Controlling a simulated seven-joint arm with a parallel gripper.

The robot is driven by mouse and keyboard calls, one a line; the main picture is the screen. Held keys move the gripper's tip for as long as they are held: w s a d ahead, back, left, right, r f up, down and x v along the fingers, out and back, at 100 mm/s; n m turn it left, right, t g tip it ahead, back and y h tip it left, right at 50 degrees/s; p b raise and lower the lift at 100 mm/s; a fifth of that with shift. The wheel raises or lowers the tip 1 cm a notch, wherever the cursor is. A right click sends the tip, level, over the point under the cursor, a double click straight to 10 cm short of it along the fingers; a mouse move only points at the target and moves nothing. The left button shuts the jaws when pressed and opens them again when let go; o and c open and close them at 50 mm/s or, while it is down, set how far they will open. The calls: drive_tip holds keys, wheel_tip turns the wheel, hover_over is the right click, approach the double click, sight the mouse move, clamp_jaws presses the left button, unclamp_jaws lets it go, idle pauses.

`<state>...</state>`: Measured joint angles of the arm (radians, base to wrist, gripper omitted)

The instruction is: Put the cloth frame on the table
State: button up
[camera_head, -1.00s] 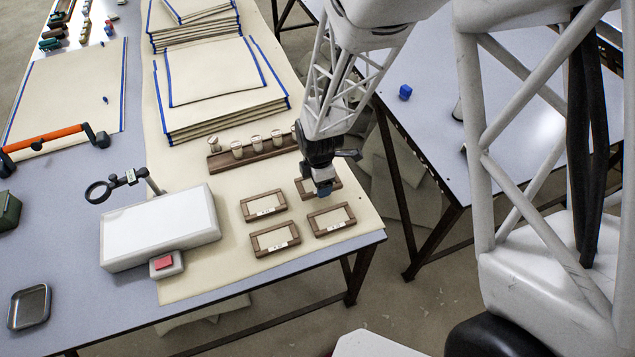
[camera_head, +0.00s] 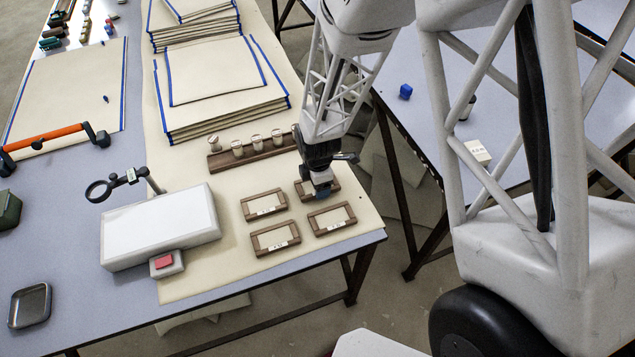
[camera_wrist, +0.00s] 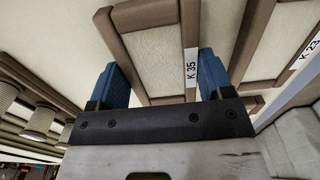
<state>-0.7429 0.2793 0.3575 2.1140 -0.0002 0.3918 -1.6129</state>
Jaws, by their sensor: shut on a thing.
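The held cloth frame, labelled K 35 (camera_wrist: 160,42), has a brown wooden rim and a pale cloth panel. In the head view this frame (camera_head: 303,188) is at the back right of a group of similar frames, partly hidden by my gripper. My gripper (camera_head: 321,191) is directly over it, pointing down. In the wrist view the blue fingers of my gripper (camera_wrist: 165,78) are on either side of the frame's labelled end, shut on it. The frame looks at or very near table height; I cannot tell whether it touches the table (camera_head: 70,210).
Other frames (camera_head: 263,204) lie close by, one labelled K 23 (camera_wrist: 288,42). A rack of pale pegs (camera_head: 252,152) stands behind, with stacked cloth sheets (camera_head: 222,105) beyond. A white light box (camera_head: 160,228) and magnifier (camera_head: 112,186) are left. The table's right edge is close.

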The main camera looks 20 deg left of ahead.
drive_tip(key=shift+f, duration=0.3)
drive_tip(key=shift+f, duration=0.15)
drive_tip(key=o, duration=0.9)
drive_tip(key=shift+r, duration=0.2)
drive_tip(key=shift+r, duration=6)
